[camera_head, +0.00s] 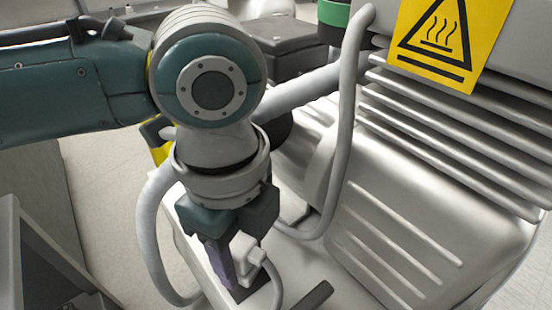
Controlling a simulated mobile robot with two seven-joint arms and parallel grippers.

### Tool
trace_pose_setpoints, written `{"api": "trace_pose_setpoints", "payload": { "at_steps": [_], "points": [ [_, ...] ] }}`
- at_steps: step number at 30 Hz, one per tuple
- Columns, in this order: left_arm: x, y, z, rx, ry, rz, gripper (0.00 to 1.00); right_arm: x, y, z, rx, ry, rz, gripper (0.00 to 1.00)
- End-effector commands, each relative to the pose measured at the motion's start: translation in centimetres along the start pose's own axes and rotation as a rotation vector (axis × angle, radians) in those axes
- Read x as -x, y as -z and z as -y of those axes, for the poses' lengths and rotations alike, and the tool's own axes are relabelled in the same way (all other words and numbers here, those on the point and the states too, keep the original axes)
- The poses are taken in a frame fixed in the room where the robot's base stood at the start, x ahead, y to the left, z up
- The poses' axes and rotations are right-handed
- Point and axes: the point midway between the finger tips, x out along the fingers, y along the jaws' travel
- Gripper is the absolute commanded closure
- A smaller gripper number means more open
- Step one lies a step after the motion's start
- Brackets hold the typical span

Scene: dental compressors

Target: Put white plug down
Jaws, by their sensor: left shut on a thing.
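The white plug (247,249) shows just under the wrist of my left arm, with a grey cable running down from it. My left gripper (232,262) points down and is shut on the plug, next to the compressor. The plug is close above a light surface with a dark patch (250,291); I cannot tell whether it touches. Part of the plug and the far finger are hidden by the gripper. My right gripper is not in view.
The large ribbed compressor (415,215) with a yellow heat warning sign (437,40) fills the right side. A grey hose (346,120) runs close to my left wrist. A dark bar (312,296) lies at the bottom. Bare floor (105,200) shows at left.

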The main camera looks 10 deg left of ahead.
Motion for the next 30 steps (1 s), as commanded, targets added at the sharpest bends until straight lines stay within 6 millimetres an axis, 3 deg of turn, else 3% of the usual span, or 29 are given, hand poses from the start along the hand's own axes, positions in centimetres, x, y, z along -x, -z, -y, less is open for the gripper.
{"api": "trace_pose_setpoints", "payload": {
  "at_steps": [20,21,28,30],
  "points": [
    [-1.0,0.0,0.1,-0.001,0.002,0.000,1.00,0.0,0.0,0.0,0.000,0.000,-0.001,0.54],
    [-1.0,0.0,0.0,-0.001,0.002,0.000,0.50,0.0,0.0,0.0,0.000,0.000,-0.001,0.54],
    [-1.0,0.0,0.0,-0.001,0.001,0.000,0.24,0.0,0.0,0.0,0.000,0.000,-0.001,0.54],
    [-1.0,0.0,0.0,0.000,0.001,0.000,0.21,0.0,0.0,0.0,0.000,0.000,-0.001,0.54]
  ]
}}
